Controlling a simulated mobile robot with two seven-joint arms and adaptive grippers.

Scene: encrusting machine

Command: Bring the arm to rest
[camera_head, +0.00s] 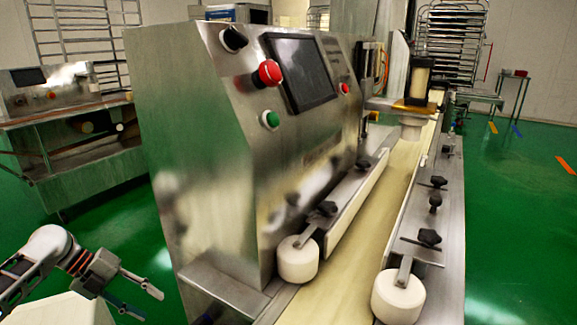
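My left gripper (141,300) is at the lower left, over the green floor and to the left of the encrusting machine. Its two fingers are spread apart with nothing between them. It appears clear of the machine. The encrusting machine (200,140) is a large steel cabinet in the middle. Its slanted front has a dark screen (300,72), a red knob (267,73), a green button (270,119) and a black knob (233,39). My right gripper does not show.
A cream conveyor belt (345,270) runs along the machine's right side, with white rollers (298,260) and black clamp knobs (429,238) at its edges. Another steel machine (75,130) stands at the left. Racks (450,40) stand at the back. Green floor (515,210) is clear at right.

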